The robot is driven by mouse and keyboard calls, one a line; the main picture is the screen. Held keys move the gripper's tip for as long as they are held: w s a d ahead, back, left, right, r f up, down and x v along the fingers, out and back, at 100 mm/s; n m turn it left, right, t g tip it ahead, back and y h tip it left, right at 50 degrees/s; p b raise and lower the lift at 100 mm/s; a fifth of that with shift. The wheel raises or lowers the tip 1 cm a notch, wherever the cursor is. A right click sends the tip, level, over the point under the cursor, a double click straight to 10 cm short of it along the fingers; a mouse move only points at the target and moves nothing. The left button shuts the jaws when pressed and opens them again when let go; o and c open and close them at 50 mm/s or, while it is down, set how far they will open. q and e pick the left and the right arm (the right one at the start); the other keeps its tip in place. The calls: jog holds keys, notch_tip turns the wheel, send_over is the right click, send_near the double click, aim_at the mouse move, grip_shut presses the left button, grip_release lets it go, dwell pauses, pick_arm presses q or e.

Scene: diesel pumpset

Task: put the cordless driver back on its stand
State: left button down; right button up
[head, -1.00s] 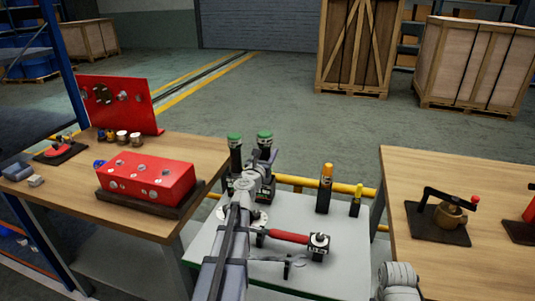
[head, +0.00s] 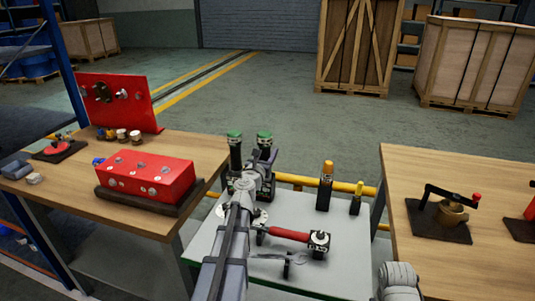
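Two upright black bodies with green tops stand at the back left of the grey centre table (head: 335,265). The left one (head: 235,152) is clear of my gripper, and the right one (head: 264,139) is at my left gripper. They look like the cordless driver and its stand or a similar tool, but I cannot tell which is which. My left gripper (head: 264,157) has its dark fingers at the right green-topped body. Whether they close on it is hidden. My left arm covers the lower parts. My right gripper is out of view.
A red-handled tool (head: 290,233) lies on the centre table, with two yellow-topped black items (head: 325,188) (head: 356,200) behind it. The left bench holds a red block (head: 147,175) and a red panel (head: 118,104). The right bench holds a clamp-like fixture (head: 450,212).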

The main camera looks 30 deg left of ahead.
pick_arm(q)
jog(key=shift+f+b, duration=0.45)
jog(key=shift+f, duration=0.05)
jog(key=shift+c, duration=1.3)
grip_release()
jog(key=v, duration=0.8)
jog(key=shift+w, duration=0.1)
